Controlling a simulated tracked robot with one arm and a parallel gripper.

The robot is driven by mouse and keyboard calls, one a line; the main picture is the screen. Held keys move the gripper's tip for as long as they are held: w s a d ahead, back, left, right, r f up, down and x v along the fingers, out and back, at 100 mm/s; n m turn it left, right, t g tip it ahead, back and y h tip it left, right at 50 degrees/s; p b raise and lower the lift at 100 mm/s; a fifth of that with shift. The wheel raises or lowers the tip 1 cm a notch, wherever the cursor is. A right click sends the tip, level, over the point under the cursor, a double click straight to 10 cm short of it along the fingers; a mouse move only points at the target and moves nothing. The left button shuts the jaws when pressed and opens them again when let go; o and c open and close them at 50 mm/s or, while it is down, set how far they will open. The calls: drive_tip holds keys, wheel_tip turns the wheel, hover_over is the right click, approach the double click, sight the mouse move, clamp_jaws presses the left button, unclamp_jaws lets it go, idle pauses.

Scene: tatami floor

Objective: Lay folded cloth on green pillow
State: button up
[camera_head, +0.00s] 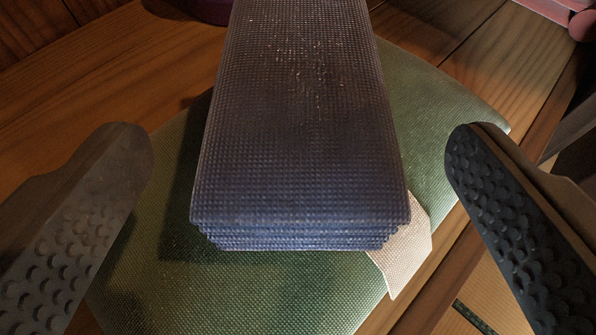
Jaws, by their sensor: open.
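The folded cloth (300,130) is a dark blue-purple woven stack with several layers showing at its near edge. It lies over the green pillow (240,295), seen from above, and a dark shadow falls along its left side. Whether its whole underside touches the pillow cannot be told. My gripper (300,150) is open, with one finger on the left and one on the right of the cloth. Both fingers stand clear of the cloth, with a gap on each side. The cloth's far end runs out of the top of the view.
A pale tag or cloth piece (403,250) sticks out under the cloth's right near corner. The pillow lies on a brown wooden surface (110,75). A purple object (208,10) is at the top, and a pink object (583,24) at the top right. Tatami (490,285) shows at the lower right.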

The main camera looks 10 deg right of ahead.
drive_tip(key=v, duration=0.8)
wheel_tip(320, 180, up, 28)
drive_tip(key=a+n+t+y, duration=0.1)
drive_tip(key=a+t+y, duration=0.1)
drive_tip(key=y, duration=0.1)
drive_tip(key=s+d+r, duration=0.3)
drive_tip(key=s+r, duration=0.4)
drive_tip(key=r, duration=0.3)
drive_tip(key=s+d+r+h, duration=0.1)
drive_tip(key=s+d+r, duration=0.2)
drive_tip(key=s+r, duration=0.4)
wheel_tip(320, 180, up, 4)
drive_tip(key=shift+f+n, duration=0.25)
drive_tip(key=shift+n, duration=0.15)
drive_tip(key=shift+d, duration=0.1)
